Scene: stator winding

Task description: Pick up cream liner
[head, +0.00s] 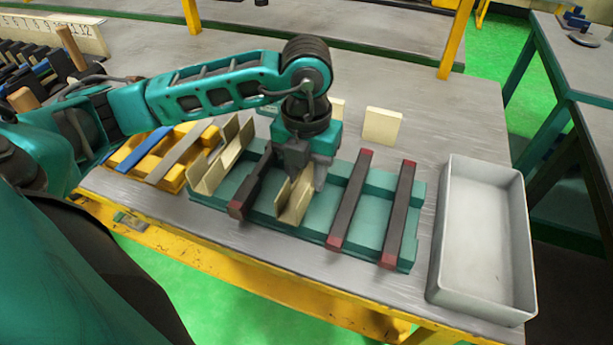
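My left gripper (305,180) points down over the teal rack (375,215), its fingers at a folded cream liner (294,203). The liner is a V- or U-shaped piece standing in the rack next to a dark bar with a red end. Whether the fingers are closed on it or only beside it is hard to tell. Another folded cream liner (215,172) stands at the left end of the rack. A flat-looking cream piece (382,126) stands behind the rack, and another (337,108) is partly hidden by my arm. My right gripper is out of view.
Two dark bars with red ends (351,198) (399,214) lie across the rack's right part. An empty grey tray (483,308) stands to the right. A yellow rack (172,178) with blue and grey strips is at the left.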

